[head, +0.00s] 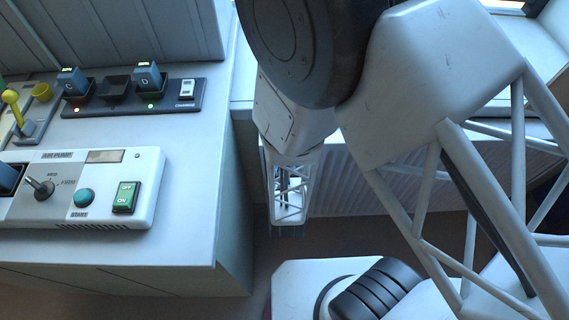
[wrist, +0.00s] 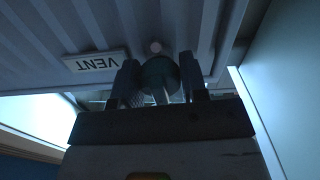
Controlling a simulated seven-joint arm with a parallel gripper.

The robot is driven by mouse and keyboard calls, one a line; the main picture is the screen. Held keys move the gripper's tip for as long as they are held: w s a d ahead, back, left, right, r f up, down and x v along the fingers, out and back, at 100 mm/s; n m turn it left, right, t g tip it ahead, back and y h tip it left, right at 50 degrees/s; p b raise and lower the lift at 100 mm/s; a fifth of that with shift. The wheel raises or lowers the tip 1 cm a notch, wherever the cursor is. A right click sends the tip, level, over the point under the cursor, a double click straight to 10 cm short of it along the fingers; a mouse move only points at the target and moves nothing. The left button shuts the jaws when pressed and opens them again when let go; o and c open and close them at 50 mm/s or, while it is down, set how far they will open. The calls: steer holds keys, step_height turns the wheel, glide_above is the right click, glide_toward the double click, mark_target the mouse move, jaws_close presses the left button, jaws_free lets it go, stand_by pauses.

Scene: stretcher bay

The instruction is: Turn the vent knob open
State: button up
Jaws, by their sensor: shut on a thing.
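The vent knob (wrist: 158,76) is dark green and rounded, with a pale pointer or stem below its middle. It sits on a ribbed grey panel in the wrist view, beside a white VENT label (wrist: 96,61) that appears upside down. My gripper (wrist: 163,83) has one finger on each side of the knob and is shut on it. In the head view my gripper (head: 287,228) hangs low in front of the ribbed panel, and the knob is hidden there. I cannot tell how far the knob is turned.
A counter (head: 190,250) stands on the left with an air pump box (head: 110,205), a charger strip (head: 135,108) and a yellow lever (head: 12,100). Its side wall is close to my gripper. A pale flat surface with a black ribbed part (head: 377,290) lies at the lower middle.

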steer(key=o, duration=0.9)
steer(key=shift+s, duration=0.2)
steer(key=s, duration=0.7)
steer(key=shift+s, duration=0.2)
stand_by(0.8)
